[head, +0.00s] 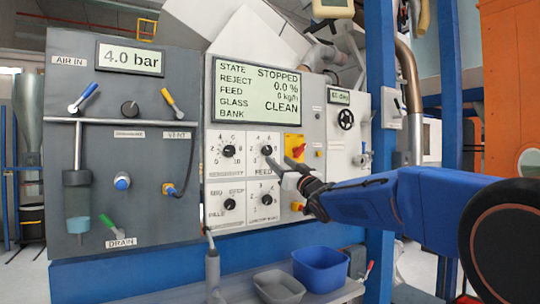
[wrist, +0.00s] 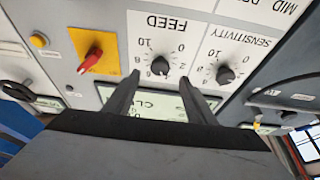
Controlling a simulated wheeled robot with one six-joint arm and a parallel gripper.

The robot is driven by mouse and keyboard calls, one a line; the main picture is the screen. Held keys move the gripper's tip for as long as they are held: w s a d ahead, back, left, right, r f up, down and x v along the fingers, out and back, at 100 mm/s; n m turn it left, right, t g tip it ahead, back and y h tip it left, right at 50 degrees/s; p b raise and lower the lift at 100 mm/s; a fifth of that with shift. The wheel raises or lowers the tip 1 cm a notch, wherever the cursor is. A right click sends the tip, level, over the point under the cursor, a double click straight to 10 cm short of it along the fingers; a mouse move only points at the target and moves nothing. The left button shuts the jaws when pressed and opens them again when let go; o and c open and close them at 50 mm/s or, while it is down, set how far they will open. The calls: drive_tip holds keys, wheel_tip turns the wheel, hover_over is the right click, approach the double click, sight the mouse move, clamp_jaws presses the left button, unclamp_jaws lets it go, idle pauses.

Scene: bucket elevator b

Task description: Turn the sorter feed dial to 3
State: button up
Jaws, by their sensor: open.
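The feed dial (head: 267,150) is a small black knob on a white plate marked FEED, in the upper right of a group of dials. It shows upside down in the wrist view (wrist: 160,66), with numbers around it; its exact setting is too small to read surely. My gripper (head: 280,164) is open just in front of this plate, at the lower right of the dial in the head view. In the wrist view its two dark fingers (wrist: 161,79) point at the panel, one on each side of the dial in the picture. I cannot tell whether they touch it.
The sensitivity dial (wrist: 225,74) sits close beside the feed dial. A red switch on a yellow plate (head: 295,147) is on the other side. The display (head: 259,91) reads STOPPED. A blue bin (head: 320,268) and a grey bin (head: 278,287) stand below.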

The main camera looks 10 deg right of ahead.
sight(268, 152)
drive_tip(key=x, duration=0.8)
drive_tip(key=shift+c, duration=0.3)
drive_tip(key=c, duration=1)
